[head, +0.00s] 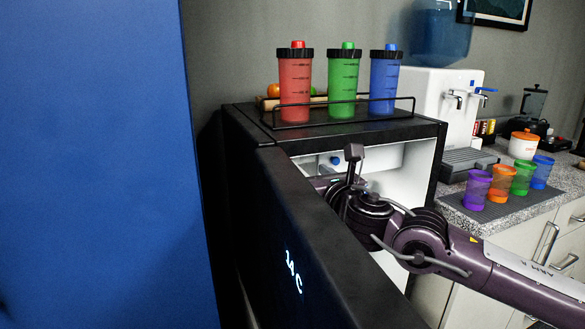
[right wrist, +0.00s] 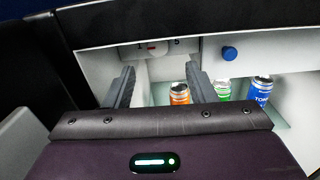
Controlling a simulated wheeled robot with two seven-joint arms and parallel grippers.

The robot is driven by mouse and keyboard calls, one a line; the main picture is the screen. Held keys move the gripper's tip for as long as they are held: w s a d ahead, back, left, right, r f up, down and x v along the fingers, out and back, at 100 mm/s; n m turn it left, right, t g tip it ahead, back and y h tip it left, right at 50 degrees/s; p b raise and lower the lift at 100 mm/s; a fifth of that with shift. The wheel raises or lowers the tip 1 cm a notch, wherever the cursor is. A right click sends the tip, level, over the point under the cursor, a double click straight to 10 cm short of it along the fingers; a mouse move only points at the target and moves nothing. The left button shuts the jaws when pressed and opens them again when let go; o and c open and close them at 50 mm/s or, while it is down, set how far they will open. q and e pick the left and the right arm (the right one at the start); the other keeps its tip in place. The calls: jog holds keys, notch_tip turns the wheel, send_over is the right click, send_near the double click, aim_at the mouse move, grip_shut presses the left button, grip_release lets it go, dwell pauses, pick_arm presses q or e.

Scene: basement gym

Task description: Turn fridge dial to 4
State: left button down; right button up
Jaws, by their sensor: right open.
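The black fridge (head: 415,131) stands with its door (head: 300,215) open towards me, and a lit temperature readout (head: 293,271) shows on the door. My right arm reaches over the door into the white interior. In the right wrist view a pale dial (right wrist: 154,49) with a small red mark sits under the fridge's top edge; its setting is too small to read. My right gripper (right wrist: 160,68) is open and empty, its two fingers apart below and either side of the dial. The dial does not show clearly in the head view. My left gripper is not in view.
A blue knob (right wrist: 229,53) is on the inner wall right of the dial. Cans, including an orange one (right wrist: 180,93), stand inside below. Red (head: 295,88), green and blue shakers stand on the fridge top. A blue panel (head: 95,165) fills the left.

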aim_at(297, 160)
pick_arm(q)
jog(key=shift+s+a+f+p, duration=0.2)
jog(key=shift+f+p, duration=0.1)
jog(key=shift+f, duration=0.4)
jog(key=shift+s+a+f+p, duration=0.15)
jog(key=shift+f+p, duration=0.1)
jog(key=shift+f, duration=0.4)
pick_arm(e)
jog(key=shift+r+x, duration=0.15)
jog(key=shift+x, duration=1.75)
jog(key=shift+r+x, duration=0.1)
jog(key=shift+x, duration=1.75)
jog(key=shift+a, duration=0.1)
jog(key=shift+c, duration=0.2)
